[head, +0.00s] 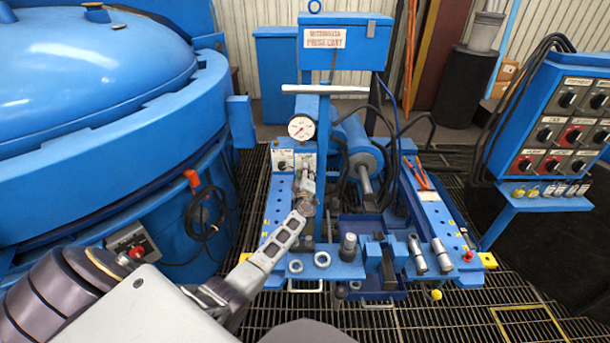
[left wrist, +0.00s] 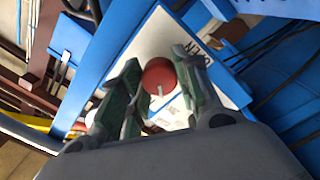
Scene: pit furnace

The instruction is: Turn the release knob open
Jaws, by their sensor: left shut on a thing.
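The release knob (left wrist: 158,75) is round and red with a pale pointer mark, set on a white plate (left wrist: 150,42) that carries the word OPEN in the left wrist view. My left gripper (left wrist: 160,85) has one finger on each side of the knob and is shut on it. In the head view my left gripper (head: 308,180) is at the small white panel (head: 283,158) below the pressure gauge (head: 302,127). The knob is hidden there behind the gripper. My right gripper is not in view.
The blue press cart (head: 276,205) carries a cylinder (head: 362,158), black hoses and several loose metal parts along its front. A large blue furnace (head: 90,140) stands close on the left. A switch panel (head: 565,120) stands on the right. Grating floor (head: 455,310) is open in front.

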